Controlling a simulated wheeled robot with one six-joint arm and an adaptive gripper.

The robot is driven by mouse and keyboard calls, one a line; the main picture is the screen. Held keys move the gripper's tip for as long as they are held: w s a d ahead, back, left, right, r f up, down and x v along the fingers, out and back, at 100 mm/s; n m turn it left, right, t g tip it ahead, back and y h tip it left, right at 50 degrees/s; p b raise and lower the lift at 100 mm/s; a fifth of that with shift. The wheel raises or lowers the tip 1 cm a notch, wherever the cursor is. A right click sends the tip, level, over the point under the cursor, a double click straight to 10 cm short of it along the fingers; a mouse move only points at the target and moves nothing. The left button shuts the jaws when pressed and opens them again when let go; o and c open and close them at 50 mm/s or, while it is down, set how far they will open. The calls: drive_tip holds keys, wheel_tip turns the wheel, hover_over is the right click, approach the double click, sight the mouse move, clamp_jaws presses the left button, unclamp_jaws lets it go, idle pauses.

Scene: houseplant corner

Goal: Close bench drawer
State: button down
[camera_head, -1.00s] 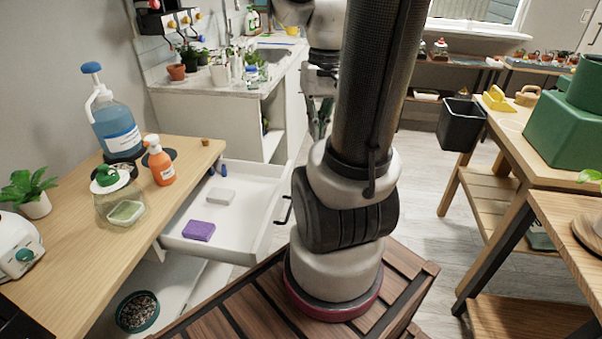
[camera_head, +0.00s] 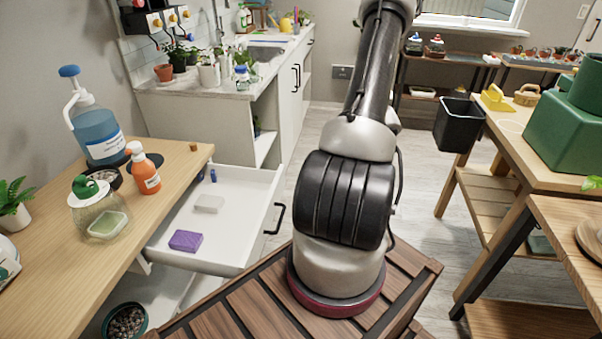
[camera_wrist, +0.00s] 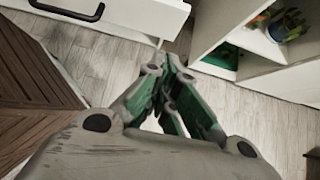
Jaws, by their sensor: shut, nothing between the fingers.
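The white bench drawer (camera_head: 246,236) is pulled out from under the wooden bench (camera_head: 62,262) at the left of the head view. A purple sponge (camera_head: 186,240) and a pale block (camera_head: 209,203) lie in it. Its black handle (camera_head: 275,218) is on the front panel, facing my base. In the wrist view the drawer front with the handle (camera_wrist: 68,9) shows at the upper left. My gripper (camera_wrist: 168,62) shows in the wrist view, shut and empty, with floor behind it. It is apart from the handle. The head view does not show my gripper.
A bottle with a blue pump (camera_head: 95,135), an orange bottle (camera_head: 144,172) and a glass jar (camera_head: 98,208) stand on the bench. A sink cabinet (camera_head: 210,125) is behind the drawer.

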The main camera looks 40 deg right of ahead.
sight(213, 169)
drive_tip(key=shift+w+a+r+x, duration=0.25)
drive_tip(key=shift+r+x, duration=0.1)
drive_tip(key=shift+x, duration=1.75)
drive_tip(key=shift+w+a+r+x, duration=0.2)
drive_tip(key=shift+w+r+x, duration=0.15)
drive_tip(key=shift+x, duration=1.75)
drive_tip(key=shift+w+a+r+x, duration=0.2)
drive_tip(key=shift+r+x, duration=0.15)
drive_tip(key=shift+x, duration=1.8)
drive_tip(key=w+a, duration=0.6)
drive_tip(key=w, duration=0.1)
drive_tip(key=w+a, duration=0.6)
drive_tip(key=w, duration=0.2)
drive_tip(key=w+a, duration=0.6)
drive_tip(key=w, duration=0.1)
drive_tip(key=shift+w, duration=0.4)
drive_tip(key=shift+w+r, duration=0.1)
drive_tip(key=shift+w, duration=0.1)
drive_tip(key=shift+a, duration=0.1)
